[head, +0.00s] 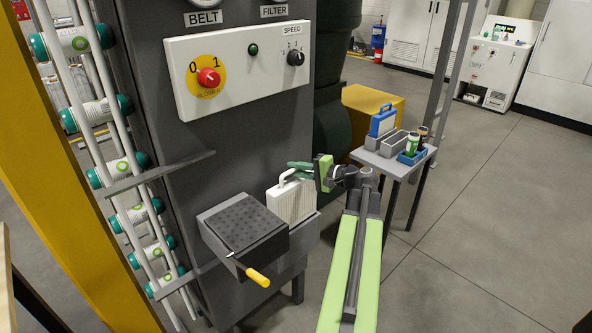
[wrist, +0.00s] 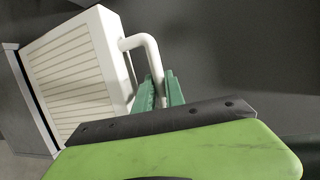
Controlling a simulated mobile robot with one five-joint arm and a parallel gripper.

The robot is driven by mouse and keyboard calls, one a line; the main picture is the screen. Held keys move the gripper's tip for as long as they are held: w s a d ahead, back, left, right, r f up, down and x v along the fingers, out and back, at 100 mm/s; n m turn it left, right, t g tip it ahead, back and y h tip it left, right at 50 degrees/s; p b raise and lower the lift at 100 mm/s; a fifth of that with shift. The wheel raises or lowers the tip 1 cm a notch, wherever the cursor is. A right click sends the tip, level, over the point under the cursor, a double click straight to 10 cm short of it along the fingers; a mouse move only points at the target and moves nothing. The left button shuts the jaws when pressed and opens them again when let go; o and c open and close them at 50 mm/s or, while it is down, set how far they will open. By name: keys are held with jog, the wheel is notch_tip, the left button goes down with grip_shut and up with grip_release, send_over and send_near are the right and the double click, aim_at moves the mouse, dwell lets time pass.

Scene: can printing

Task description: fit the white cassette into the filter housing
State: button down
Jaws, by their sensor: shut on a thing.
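The white cassette (head: 290,203) has a pleated face and a bent white handle on top. It stands at the open slot of the grey filter housing (head: 305,243), its lower part hidden behind the housing's front wall. I cannot tell how deep it sits. My gripper (head: 297,168) is shut on the cassette's handle with its green fingers. In the wrist view the cassette (wrist: 78,75) fills the left side, and the gripper fingers (wrist: 160,92) close around the handle. The housing's edge (wrist: 35,105) shows at the cassette's far left end.
The housing's dark perforated lid (head: 243,222) with a yellow-handled lever (head: 258,277) is beside the slot on the left. The control panel (head: 240,65) is above. A small table (head: 388,165) with a blue-handled cassette (head: 383,121) and bins stands behind on the right. The floor at right is clear.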

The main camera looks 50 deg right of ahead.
aim_at(301, 209)
jog(key=shift+f+b, duration=8.35)
jog(key=shift+f, duration=0.05)
jog(key=c, duration=1.8)
grip_release()
jog(key=shift+c, duration=0.2)
jog(key=o, duration=0.5)
jog(key=shift+s, duration=0.1)
jog(key=p+v, duration=0.3)
jog(key=v, duration=1.4)
jog(key=shift+s, duration=0.15)
